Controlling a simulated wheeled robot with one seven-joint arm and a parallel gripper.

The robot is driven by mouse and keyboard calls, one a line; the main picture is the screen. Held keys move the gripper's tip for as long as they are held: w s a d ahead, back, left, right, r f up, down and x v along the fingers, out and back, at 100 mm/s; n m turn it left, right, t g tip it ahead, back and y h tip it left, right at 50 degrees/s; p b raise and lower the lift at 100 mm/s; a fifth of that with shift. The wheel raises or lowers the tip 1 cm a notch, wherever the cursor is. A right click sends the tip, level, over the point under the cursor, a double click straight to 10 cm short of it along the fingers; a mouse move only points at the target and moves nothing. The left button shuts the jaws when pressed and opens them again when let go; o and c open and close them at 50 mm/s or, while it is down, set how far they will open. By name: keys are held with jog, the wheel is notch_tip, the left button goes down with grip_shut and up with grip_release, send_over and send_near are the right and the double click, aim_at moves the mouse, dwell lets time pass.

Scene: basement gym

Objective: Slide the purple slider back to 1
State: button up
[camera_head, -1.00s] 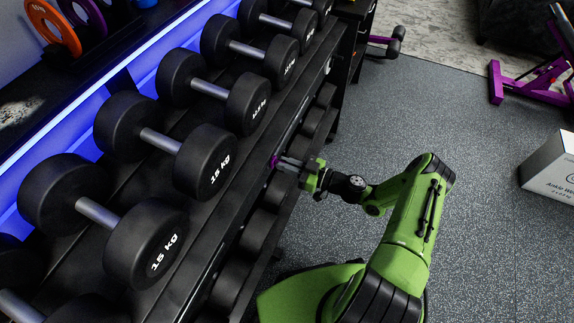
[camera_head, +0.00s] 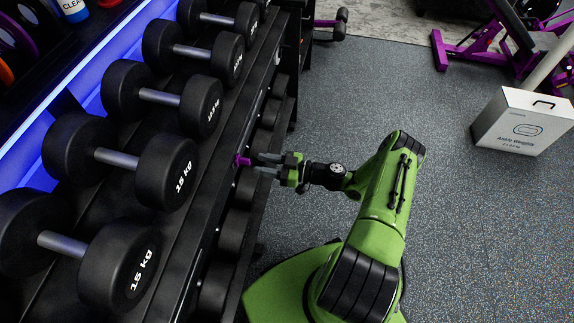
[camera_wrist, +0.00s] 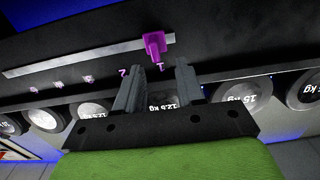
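The purple slider (camera_head: 241,160) sits on the front edge of the dumbbell rack. In the wrist view the slider (camera_wrist: 155,45) is at the right end of a pale straight track (camera_wrist: 75,57), just above the purple mark 1 (camera_wrist: 161,67). The mark 2 (camera_wrist: 122,72) and further marks run off to the left. My gripper (camera_head: 267,163) is open and empty, to the right of the slider with a small gap. In the wrist view the two grey fingers of my gripper (camera_wrist: 158,66) are spread, and the slider shows beyond and between their tips.
A white box (camera_head: 522,121) and purple gym equipment (camera_head: 478,45) stand on the right. The grey floor (camera_head: 350,85) beside the rack is clear.

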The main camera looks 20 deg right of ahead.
jog(key=v, duration=1.1)
jog(key=shift+s+p, duration=0.15)
jog(key=shift+p, duration=0.2)
jog(key=shift+d, duration=0.15)
jog(key=s+a+r+m+g+h+p, duration=0.1)
jog(key=a+r+g+h+p, duration=0.15)
jog(key=r, duration=0.65)
jog(key=s+a+r+g+h+p, duration=0.1)
jog(key=a+r+g+h+p, duration=0.2)
jog(key=r, duration=0.6)
jog(key=a+r+m+g+h+p, duration=0.15)
jog(key=r+g+h, duration=0.25)
jog(key=r, duration=0.4)
jog(key=s+a+r+m+t+h+p, duration=0.1)
jog(key=s+r+m+t+h+p, duration=0.3)
jog(key=s+r, duration=1.2)
jog(key=r+m+h+p, duration=0.1)
jog(key=m, duration=0.3)
jog(key=shift+s+a, duration=0.15)
jog(key=shift+a, duration=0.25)
jog(key=shift+r+t, duration=0.15)
jog(key=shift+t, duration=0.1)
